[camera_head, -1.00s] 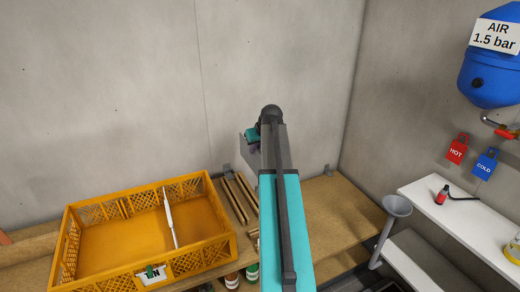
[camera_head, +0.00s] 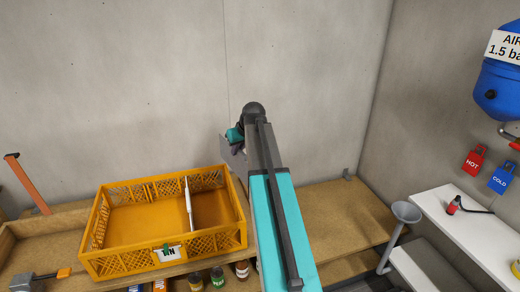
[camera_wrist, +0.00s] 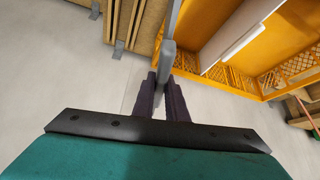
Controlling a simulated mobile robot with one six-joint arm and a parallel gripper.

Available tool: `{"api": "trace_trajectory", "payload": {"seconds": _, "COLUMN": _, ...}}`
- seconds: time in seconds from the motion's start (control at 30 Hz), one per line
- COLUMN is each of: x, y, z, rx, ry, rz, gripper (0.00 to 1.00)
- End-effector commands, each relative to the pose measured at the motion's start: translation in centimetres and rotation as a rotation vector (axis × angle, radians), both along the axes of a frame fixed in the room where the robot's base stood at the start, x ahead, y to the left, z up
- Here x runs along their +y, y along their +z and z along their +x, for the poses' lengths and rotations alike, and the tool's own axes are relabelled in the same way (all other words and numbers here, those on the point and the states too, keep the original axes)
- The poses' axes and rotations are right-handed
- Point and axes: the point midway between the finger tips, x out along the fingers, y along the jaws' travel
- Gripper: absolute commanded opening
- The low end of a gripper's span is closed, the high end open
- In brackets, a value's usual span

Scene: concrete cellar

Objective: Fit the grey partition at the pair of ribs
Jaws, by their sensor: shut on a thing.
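The grey partition (camera_head: 233,154) is a thin panel held high beside the wall, partly hidden by my arm. My gripper (camera_wrist: 160,84) is shut on it; in the wrist view the partition's grey edge (camera_wrist: 168,58) stands up between the dark fingers. The orange crate (camera_head: 243,232) sits on the wooden bench below and left of the held partition, apart from it. A white partition (camera_head: 188,204) stands across the inside of the crate. It also shows in the wrist view (camera_wrist: 236,36). I cannot make out a pair of ribs on the crate walls.
Bare wooden bench (camera_head: 340,210) lies right of my arm. Wooden strips (camera_wrist: 148,25) stand near the wall in the wrist view. Several jars (camera_head: 217,276) are below the crate's front. A funnel (camera_head: 405,213) and white shelf (camera_head: 470,225) are at right.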

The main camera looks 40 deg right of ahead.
Motion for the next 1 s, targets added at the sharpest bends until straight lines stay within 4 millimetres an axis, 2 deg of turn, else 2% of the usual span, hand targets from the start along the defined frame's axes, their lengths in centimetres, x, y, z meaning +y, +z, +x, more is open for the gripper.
{"api": "trace_trajectory", "payload": {"seconds": 0.03, "x": 2.1, "y": 0.3, "z": 0.6, "rx": -0.001, "ry": 0.025, "rz": -0.001, "gripper": 0.0}}
{"api": "trace_trajectory", "payload": {"seconds": 0.23, "x": 9.3, "y": 1.2, "z": 2.0, "rx": -0.001, "ry": 0.099, "rz": -0.001, "gripper": 0.0}}
{"api": "trace_trajectory", "payload": {"seconds": 0.5, "x": 19.0, "y": 2.2, "z": 2.3, "rx": 0.001, "ry": 0.186, "rz": -0.001, "gripper": 0.0}}
{"api": "trace_trajectory", "payload": {"seconds": 0.77, "x": 27.9, "y": 3.0, "z": 0.7, "rx": 0.001, "ry": 0.243, "rz": -0.001, "gripper": 0.0}}
{"api": "trace_trajectory", "payload": {"seconds": 0.9, "x": 32.2, "y": 3.1, "z": -1.1, "rx": 0.002, "ry": 0.252, "rz": -0.001, "gripper": 0.0}}
{"api": "trace_trajectory", "payload": {"seconds": 1.0, "x": 34.6, "y": 3.2, "z": -2.6, "rx": 0.002, "ry": 0.24, "rz": -0.002, "gripper": 0.0}}
